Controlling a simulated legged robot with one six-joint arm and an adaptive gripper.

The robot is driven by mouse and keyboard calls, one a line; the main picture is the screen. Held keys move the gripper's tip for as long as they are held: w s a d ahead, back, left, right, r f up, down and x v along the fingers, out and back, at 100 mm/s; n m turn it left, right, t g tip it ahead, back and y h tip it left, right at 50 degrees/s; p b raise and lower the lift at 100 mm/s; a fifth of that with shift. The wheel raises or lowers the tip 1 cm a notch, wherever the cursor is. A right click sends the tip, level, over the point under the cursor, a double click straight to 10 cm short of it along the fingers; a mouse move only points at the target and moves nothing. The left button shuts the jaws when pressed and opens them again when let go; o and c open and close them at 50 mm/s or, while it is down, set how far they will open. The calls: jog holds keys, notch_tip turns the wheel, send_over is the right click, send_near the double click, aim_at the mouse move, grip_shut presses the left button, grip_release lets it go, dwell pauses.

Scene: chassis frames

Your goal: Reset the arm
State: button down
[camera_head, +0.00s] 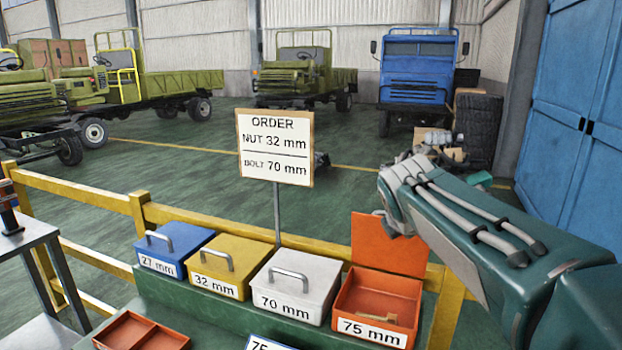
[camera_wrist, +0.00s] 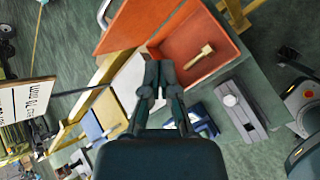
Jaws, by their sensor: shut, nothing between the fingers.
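My gripper (camera_wrist: 158,78) is shut and empty in the wrist view, its fingertips pressed together. A brass-coloured bolt (camera_wrist: 200,57) lies inside that box and shows in the head view too (camera_head: 376,315). The box's orange lid (camera_head: 388,244) stands raised. My arm (camera_head: 490,250) reaches in from the right in the head view; the fingertips are not clear there.
Closed blue 27 mm (camera_head: 173,247), yellow 32 mm (camera_head: 218,267) and white 70 mm (camera_head: 291,284) boxes stand in a row. An order sign (camera_head: 275,146) rises behind them, reading nut 32 mm, bolt 70 mm. A yellow rail (camera_head: 95,194) runs behind. An orange divided tray (camera_head: 140,331) sits in front.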

jog(key=s+a+f+m+g+y, duration=0.1)
jog(key=s+f+m, duration=0.6)
jog(key=s+m, duration=0.4)
jog(key=s+a+f+m+g+y, duration=0.1)
jog(key=s+f+m+g+y, duration=0.1)
jog(key=s+f+m, duration=0.5)
jog(key=s+m, duration=0.4)
jog(key=s, duration=0.4)
jog(key=shift+a, duration=0.25)
